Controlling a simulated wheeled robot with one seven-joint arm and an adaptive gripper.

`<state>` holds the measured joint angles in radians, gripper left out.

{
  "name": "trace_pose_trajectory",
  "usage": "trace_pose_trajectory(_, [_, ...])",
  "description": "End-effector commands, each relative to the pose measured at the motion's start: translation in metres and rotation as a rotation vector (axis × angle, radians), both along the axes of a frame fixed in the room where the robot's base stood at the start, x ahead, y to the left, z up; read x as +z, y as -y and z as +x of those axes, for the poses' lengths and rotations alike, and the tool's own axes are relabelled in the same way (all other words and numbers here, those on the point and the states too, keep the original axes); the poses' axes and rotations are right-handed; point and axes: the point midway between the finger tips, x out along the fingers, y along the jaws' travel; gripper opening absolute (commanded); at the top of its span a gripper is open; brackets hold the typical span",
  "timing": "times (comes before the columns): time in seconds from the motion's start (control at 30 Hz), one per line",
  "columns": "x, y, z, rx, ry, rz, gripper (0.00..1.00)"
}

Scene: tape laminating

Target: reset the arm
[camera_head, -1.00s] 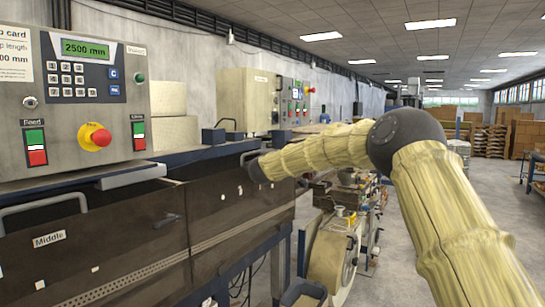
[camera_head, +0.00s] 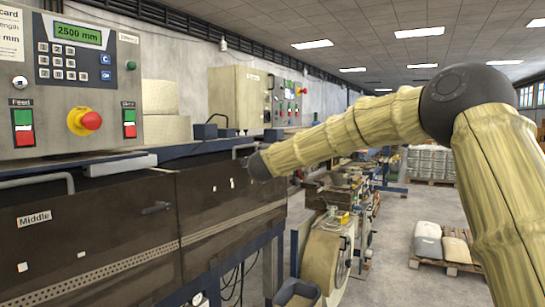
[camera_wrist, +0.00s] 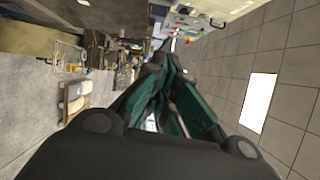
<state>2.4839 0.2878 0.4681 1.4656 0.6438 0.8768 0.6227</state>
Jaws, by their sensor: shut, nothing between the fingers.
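My arm, in a yellowish sleeve with a dark elbow joint, reaches in from the right in the head view and bends across to the left. Its far end stops in front of the dark brown machine front, and my gripper is hidden from the head view there. In the wrist view my gripper (camera_wrist: 165,98) shows dark fingers with green pads. The fingers are together, with nothing held between them. That view is turned on its side, with the ceiling on the right and the floor on the left.
A control panel (camera_head: 75,85) with a red knob (camera_head: 84,121) is at left above the machine front (camera_head: 100,230), which has handles (camera_head: 38,180). A tape reel (camera_head: 325,255) stands beyond it. A pallet with sacks (camera_head: 440,245) lies on the floor at right. The aisle floor between is clear.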

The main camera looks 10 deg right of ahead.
Motion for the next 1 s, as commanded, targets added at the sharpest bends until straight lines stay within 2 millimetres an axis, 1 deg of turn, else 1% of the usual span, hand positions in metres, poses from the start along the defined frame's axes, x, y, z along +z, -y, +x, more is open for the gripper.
trace_pose_trajectory(0.03, [-0.001,-0.002,-0.004,0.001,0.000,0.000,0.00])
trace_pose_trajectory(0.17, [-0.003,-0.005,-0.009,0.001,-0.003,-0.003,0.00])
trace_pose_trajectory(0.27, [-0.020,-0.008,-0.010,0.008,-0.026,-0.024,0.00])
trace_pose_trajectory(0.33, [-0.044,-0.012,-0.009,0.020,-0.057,-0.055,0.00])
trace_pose_trajectory(0.37, [-0.058,-0.014,-0.009,0.028,-0.076,-0.073,0.00])
trace_pose_trajectory(0.4, [-0.078,-0.017,-0.009,0.038,-0.104,-0.099,0.00])
trace_pose_trajectory(0.47, [-0.112,-0.024,-0.011,0.058,-0.149,-0.143,0.00])
trace_pose_trajectory(0.5, [-0.135,-0.028,-0.013,0.071,-0.180,-0.173,0.00])
trace_pose_trajectory(0.57, [-0.169,-0.033,-0.017,0.093,-0.226,-0.218,0.00])
trace_pose_trajectory(0.6, [-0.192,-0.036,-0.021,0.108,-0.255,-0.247,0.00])
trace_pose_trajectory(0.67, [-0.226,-0.040,-0.027,0.132,-0.302,-0.290,0.00])
trace_pose_trajectory(0.7, [-0.248,-0.043,-0.032,0.148,-0.332,-0.319,0.00])
trace_pose_trajectory(0.77, [-0.282,-0.047,-0.041,0.175,-0.378,-0.361,0.00])
trace_pose_trajectory(0.8, [-0.304,-0.050,-0.048,0.194,-0.408,-0.389,0.00])
trace_pose_trajectory(0.87, [-0.337,-0.053,-0.059,0.220,-0.455,-0.430,0.00])
trace_pose_trajectory(0.9, [-0.358,-0.055,-0.068,0.241,-0.484,-0.457,0.00])
trace_pose_trajectory(0.97, [-0.390,-0.057,-0.081,0.271,-0.530,-0.496,0.00])
trace_pose_trajectory(1.0, [-0.410,-0.059,-0.091,0.292,-0.559,-0.523,0.00])
